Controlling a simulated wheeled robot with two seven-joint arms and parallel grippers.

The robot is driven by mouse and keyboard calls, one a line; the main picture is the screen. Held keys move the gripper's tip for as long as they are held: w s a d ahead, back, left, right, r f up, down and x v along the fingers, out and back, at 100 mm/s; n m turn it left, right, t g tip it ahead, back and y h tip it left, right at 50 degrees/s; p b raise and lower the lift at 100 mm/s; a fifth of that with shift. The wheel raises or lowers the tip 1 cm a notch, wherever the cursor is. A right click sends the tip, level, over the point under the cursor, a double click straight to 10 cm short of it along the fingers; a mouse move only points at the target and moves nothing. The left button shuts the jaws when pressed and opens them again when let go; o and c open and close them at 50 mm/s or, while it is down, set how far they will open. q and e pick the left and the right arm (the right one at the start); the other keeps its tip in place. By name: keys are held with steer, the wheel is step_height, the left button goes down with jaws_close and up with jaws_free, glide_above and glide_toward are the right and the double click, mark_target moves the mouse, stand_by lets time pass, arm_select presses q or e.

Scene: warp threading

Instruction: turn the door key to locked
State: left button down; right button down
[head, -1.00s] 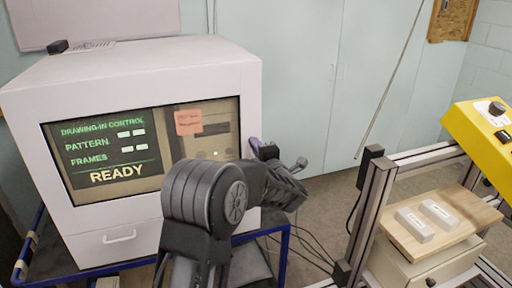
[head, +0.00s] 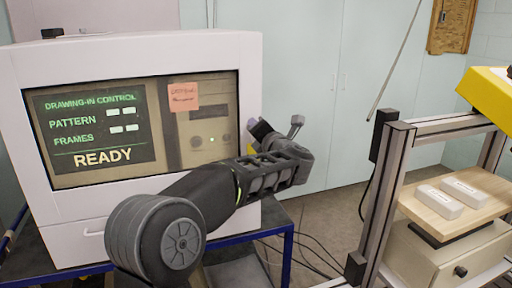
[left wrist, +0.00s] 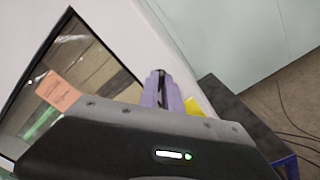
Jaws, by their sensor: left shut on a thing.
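The white control cabinet (head: 150,55) has a windowed front door (head: 52,180) with a lit screen reading READY. My left gripper (head: 261,130) is at the cabinet's right edge, its purple fingers against or very close to the side. In the left wrist view the purple fingers (left wrist: 162,84) are closed together at the white cabinet's edge, with a narrow dark piece between their tips. The door key is mostly hidden by the fingers, so its angle cannot be told. A small yellow piece (left wrist: 193,107) shows beside the fingers. My right gripper is not in view.
An orange note (head: 184,97) is stuck on the cabinet window. The cabinet stands on a blue-framed table (head: 288,240). At the right is a metal frame (head: 398,165) with a wooden board (head: 418,208) bearing two pale blocks. Cables lie on the floor between them.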

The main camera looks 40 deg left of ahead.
arm_select(q)
steer(key=n+b, duration=1)
steer(key=b, duration=0.2)
steer(key=shift+f, duration=0.1)
steer(key=c, duration=1.6)
jaws_free()
steer(key=b+v, duration=0.1)
steer(key=v, duration=0.6)
steer(key=shift+s+d, duration=0.2)
steer(key=shift+d, duration=0.15)
